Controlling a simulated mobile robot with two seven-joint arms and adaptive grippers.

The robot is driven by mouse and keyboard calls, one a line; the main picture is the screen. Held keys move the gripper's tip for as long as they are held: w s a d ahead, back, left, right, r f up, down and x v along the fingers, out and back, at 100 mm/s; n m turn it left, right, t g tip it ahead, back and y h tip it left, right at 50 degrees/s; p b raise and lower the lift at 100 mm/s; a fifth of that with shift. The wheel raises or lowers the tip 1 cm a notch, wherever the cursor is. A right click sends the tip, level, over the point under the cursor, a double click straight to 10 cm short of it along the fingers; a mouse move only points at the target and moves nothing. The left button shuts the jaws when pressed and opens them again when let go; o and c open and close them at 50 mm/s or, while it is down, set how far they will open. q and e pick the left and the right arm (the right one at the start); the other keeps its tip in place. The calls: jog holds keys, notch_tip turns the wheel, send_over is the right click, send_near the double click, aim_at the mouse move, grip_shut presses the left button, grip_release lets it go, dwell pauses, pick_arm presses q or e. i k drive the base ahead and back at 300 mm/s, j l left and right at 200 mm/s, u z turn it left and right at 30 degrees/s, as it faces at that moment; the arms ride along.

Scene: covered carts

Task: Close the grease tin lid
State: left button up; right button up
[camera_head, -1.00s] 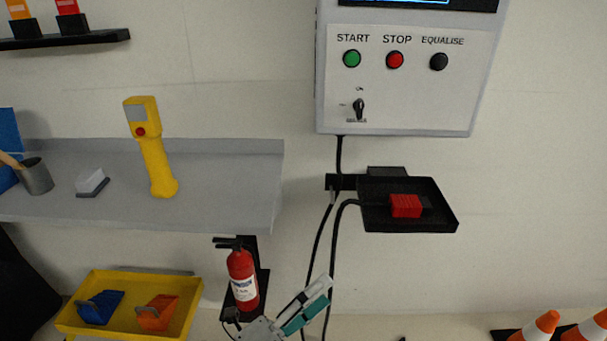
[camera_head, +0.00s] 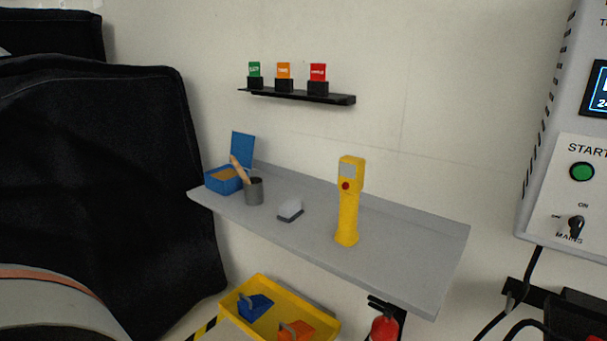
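The blue grease tin (camera_head: 223,185) stands at the far left end of the grey shelf. Its blue lid (camera_head: 243,149) stands upright at the back, so the tin is open and brownish grease shows inside. A grey cup (camera_head: 254,190) with a wooden-handled tool stands just right of the tin and partly covers its front right. Neither of my grippers shows in the head view.
A yellow handheld device (camera_head: 348,205) and a small white-and-grey block (camera_head: 290,209) stand on the grey shelf (camera_head: 405,255). Black-covered carts (camera_head: 100,180) crowd the left. Below are a yellow tray (camera_head: 261,283) and a red extinguisher (camera_head: 385,327).

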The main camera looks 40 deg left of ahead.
aim_at(242, 145)
jog(key=u, duration=1.65)
